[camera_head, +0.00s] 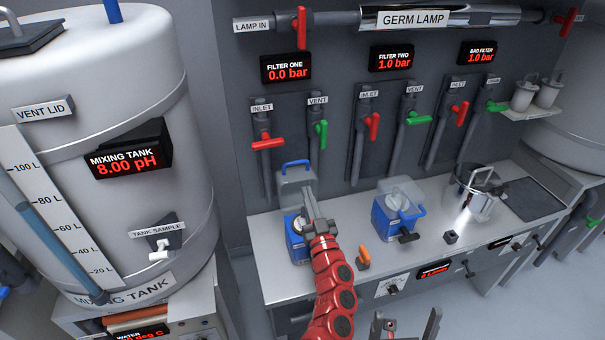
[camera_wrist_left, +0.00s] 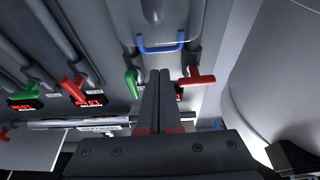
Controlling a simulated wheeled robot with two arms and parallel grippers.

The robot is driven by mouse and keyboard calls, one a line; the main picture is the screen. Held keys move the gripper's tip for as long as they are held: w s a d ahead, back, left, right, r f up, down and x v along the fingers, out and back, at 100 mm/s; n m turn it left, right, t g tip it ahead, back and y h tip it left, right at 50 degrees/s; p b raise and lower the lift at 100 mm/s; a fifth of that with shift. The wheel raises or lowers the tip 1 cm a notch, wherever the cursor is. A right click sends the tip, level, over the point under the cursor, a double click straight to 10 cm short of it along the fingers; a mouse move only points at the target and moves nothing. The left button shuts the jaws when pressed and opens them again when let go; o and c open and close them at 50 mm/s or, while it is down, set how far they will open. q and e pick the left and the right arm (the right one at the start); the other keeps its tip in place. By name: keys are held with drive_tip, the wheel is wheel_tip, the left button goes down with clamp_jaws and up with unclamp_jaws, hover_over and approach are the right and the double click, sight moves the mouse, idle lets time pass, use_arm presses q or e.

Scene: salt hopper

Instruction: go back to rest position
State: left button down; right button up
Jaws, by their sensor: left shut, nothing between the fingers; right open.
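My left gripper (camera_head: 308,192) is at the end of the red arm, in front of the left blue filter housing (camera_head: 295,248), and hides part of it. Its fingers are shut together with nothing between them; they also show in the left wrist view (camera_wrist_left: 160,75). Behind it is a grey lid (camera_head: 290,181) with a blue handle (camera_head: 294,163); the handle also shows in the left wrist view (camera_wrist_left: 161,49). My right gripper (camera_head: 408,325) shows only partly at the bottom edge, its fingers apart and empty.
A second blue filter housing (camera_head: 388,225) and a steel pot (camera_head: 478,195) stand on the bench (camera_head: 345,238). Red and green valve handles line the wall. The mixing tank (camera_head: 90,200) is at the left.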

use_arm(q)
drive_tip(key=p+v, duration=0.1)
drive_tip(key=v, duration=0.9)
drive_tip(key=shift+p, duration=0.3)
